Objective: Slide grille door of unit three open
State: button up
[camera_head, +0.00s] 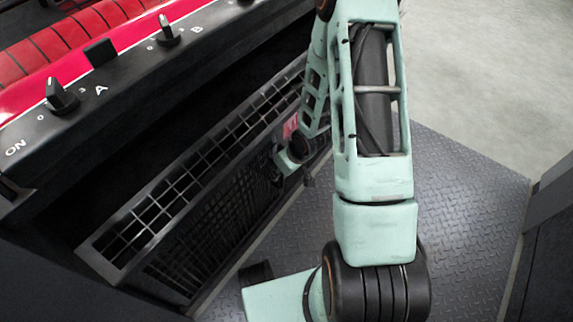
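A dark metal grille (215,210) runs diagonally along the lower front of the unit, with a lighter grey top frame and a mesh front face. Which unit number it belongs to cannot be read. My gripper (280,168) is at the far right part of the grille's front face, close to it or touching it; which of the two I cannot tell. Its fingers are small, dark and partly hidden by my wrist, so I cannot see whether they are open or shut, or on a handle.
Above the grille is a black control panel (120,95) with knobs marked A and B, and red rollers (60,45) behind. A small red label (290,126) sits near my wrist. The tread-plate floor (465,215) is clear at right. A dark block (548,240) stands at the right edge.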

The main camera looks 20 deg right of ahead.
jog(key=v, duration=1.1)
jog(key=shift+s, duration=0.1)
